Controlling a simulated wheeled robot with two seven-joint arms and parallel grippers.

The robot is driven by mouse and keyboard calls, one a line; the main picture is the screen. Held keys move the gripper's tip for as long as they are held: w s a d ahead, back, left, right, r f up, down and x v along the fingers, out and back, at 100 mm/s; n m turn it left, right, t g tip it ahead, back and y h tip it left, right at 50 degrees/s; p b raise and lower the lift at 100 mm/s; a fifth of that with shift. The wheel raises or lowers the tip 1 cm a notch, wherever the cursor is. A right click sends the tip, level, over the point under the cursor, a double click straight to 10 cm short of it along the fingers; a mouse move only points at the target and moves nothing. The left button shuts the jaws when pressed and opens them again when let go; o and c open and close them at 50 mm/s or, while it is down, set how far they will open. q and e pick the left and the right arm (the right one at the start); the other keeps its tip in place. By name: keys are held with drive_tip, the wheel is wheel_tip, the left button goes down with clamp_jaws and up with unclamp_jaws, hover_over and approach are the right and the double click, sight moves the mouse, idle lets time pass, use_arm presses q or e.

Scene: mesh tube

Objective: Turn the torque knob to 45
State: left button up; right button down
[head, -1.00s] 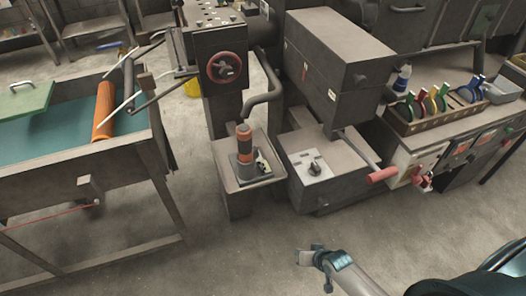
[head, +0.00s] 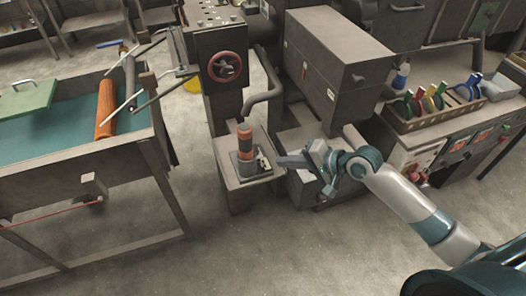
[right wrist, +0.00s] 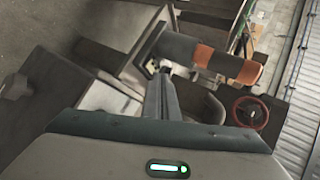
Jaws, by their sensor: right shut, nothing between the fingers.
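My right gripper (head: 279,161) is shut and empty. It reaches in from the right, over the low ledge of the grey machine (head: 330,60), with its fingertips pointing left toward the orange-and-black cylinder (head: 245,141). In the right wrist view its closed fingers (right wrist: 165,72) point at the base of that cylinder (right wrist: 228,64), where a small pale fitting (right wrist: 152,65) shows. I cannot tell whether they touch. The dark knob on the white plate, seen earlier on the ledge, is now hidden behind my gripper. No scale numbers are readable. My left gripper is out of view.
A red handwheel (head: 225,66) is on the upright column. A curved grey pipe (head: 266,100) runs beside it. A trough table (head: 75,165) with an orange roller (head: 105,108) stands left. A rack of coloured tools (head: 437,108) is right. The floor in front is clear.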

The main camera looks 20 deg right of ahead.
sight(263, 160)
drive_tip(key=shift+w+d+r+m+t, duration=0.3)
drive_tip(key=shift+w+d+r+m, duration=0.25)
drive_tip(key=shift+w+r, duration=0.3)
drive_tip(key=shift+a+f, duration=0.1)
drive_tip(key=p+x, duration=0.2)
drive_tip(key=x, duration=0.8)
